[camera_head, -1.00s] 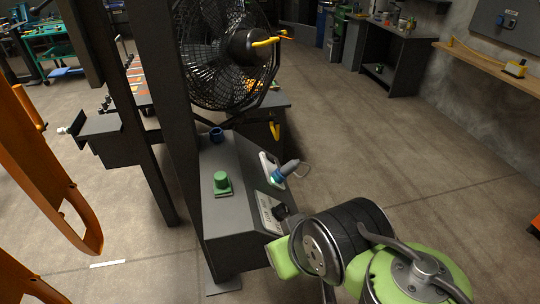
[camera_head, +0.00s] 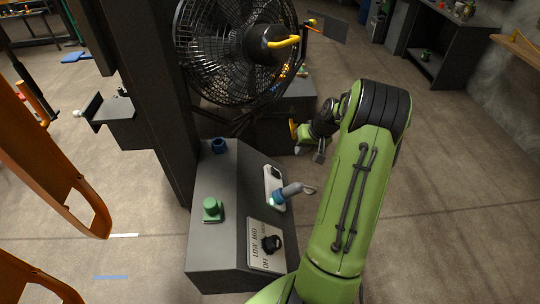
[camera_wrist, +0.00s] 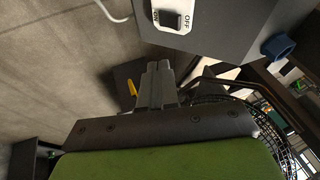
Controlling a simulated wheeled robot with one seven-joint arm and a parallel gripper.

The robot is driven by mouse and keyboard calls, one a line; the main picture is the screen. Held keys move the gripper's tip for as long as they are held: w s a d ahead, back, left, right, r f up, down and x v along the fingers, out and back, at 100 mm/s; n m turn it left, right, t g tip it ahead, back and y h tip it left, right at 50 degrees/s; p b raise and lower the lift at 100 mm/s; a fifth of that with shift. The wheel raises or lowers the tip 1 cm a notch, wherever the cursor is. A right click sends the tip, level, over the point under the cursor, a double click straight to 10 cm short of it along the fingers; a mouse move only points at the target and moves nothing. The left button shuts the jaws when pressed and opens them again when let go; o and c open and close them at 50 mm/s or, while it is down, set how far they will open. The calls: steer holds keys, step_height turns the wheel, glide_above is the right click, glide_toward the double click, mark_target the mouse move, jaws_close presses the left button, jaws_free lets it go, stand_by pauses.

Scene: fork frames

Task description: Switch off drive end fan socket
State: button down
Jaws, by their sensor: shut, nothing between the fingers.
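The fan socket is a white plate (camera_head: 269,178) on the sloped face of a dark grey pedestal, with a dark rocker switch at its upper end. A blue plug (camera_head: 281,196) with a grey cable end sits in its lower part. In the wrist view the plate (camera_wrist: 185,12) and its black rocker (camera_wrist: 171,20) show at the top, with ON and OFF lettering. My gripper (camera_wrist: 158,66) is shut and empty, apart from the plate and below it in that view. In the head view my gripper (camera_head: 319,157) is to the right of the pedestal, beyond the plate.
The pedestal (camera_head: 215,252) also carries a green button (camera_head: 212,208), a blue ring (camera_head: 219,146) and a black rotary knob (camera_head: 271,243) on a LOW/MID/OFF plate. A large black fan (camera_head: 215,60) stands behind it. Orange frames (camera_head: 50,170) are at the left. Open floor (camera_head: 450,200) lies right.

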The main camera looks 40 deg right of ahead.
steer(key=b, duration=0.6)
glide_toward(275, 171)
step_height(275, 171, down, 3)
steer(key=d, duration=0.2)
steer(key=shift+w+a+f, duration=1)
steer(key=shift+w+f, duration=0.15)
steer(key=shift+w, duration=0.05)
steer(key=shift+w+a, duration=0.1)
steer(key=shift+a, duration=0.1)
